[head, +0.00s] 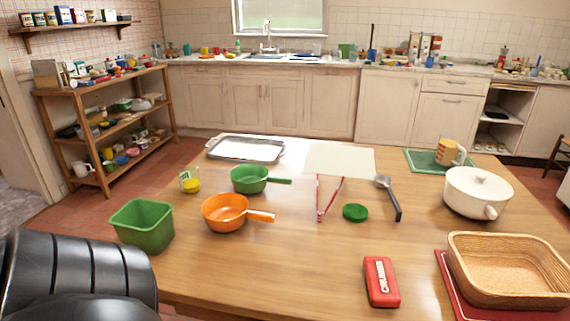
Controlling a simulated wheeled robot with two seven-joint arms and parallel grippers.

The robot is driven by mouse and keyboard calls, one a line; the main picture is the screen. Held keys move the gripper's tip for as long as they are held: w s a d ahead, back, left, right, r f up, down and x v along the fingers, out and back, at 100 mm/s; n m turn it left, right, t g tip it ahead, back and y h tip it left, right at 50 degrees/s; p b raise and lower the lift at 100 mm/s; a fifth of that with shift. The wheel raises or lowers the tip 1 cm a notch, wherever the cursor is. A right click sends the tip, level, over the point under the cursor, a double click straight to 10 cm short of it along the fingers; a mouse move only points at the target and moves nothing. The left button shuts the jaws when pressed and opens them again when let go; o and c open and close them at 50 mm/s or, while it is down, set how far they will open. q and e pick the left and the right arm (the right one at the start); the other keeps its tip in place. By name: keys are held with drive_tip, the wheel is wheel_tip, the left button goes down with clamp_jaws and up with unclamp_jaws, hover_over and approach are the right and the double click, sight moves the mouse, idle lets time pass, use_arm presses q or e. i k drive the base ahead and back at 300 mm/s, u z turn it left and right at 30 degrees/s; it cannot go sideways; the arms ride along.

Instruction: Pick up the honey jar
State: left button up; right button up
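I cannot make out a thing that is surely the honey jar. A small yellow item (191,184) with a paler green-and-white upper part stands at the left of the wooden table (300,270), beside the green saucepan. A yellow-and-cream cup-like vessel (446,152) with a handle stands on a green mat (425,161) at the back right. Either one is too small to identify for certain. Neither of my grippers shows; only a black ribbed part of my arm fills the lower left corner.
The front middle is mostly clear.

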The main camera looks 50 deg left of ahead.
sight(189, 175)
drive_tip(key=u, duration=2.3)
